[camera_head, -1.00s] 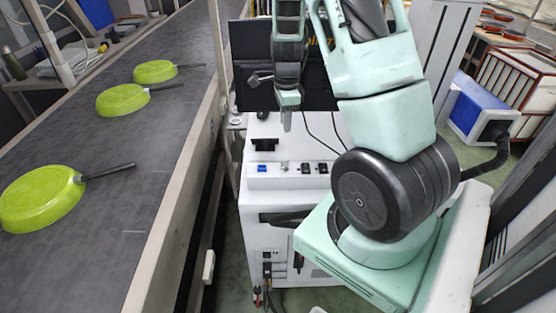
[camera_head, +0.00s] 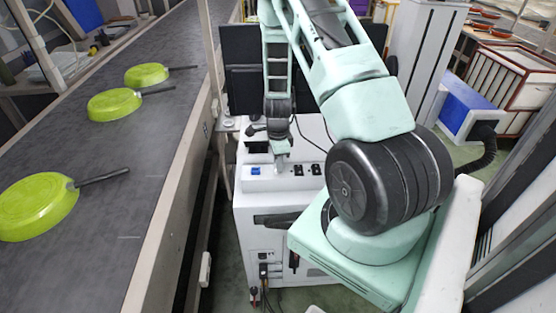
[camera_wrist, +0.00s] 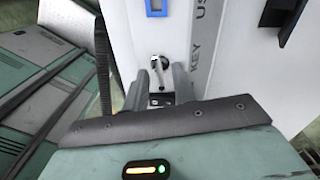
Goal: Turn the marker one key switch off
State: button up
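The key switch (camera_wrist: 165,60) is a small round metal lock with a key in it, on the white panel beside a grey strip reading "KEY". In the wrist view it sits just beyond my gripper (camera_wrist: 159,76), between the lines of the two fingers. The fingers stand apart with a gap on both sides of the key; I cannot tell whether either touches it. In the head view my gripper (camera_head: 281,160) is lowered at the front panel of the white marker machine (camera_head: 270,218) and hides the key switch.
A dark monitor (camera_head: 241,85) stands behind. The conveyor (camera_head: 150,150) with green pans (camera_head: 38,207) runs along the left.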

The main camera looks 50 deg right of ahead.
grip_shut()
jog(key=shift+n, duration=0.4)
jog(key=n+b, duration=0.1)
jog(key=n, duration=0.1)
jog(key=shift+n+b, duration=0.3)
jog(key=n+b, duration=0.1)
jog(key=n, duration=0.3)
jog(key=shift+n+b, duration=0.3)
jog(key=n+b, duration=0.1)
jog(key=n, duration=0.3)
jog(key=shift+n+b, duration=0.4)
jog(key=shift+n, duration=1.5)
jog(key=shift+r, duration=0.1)
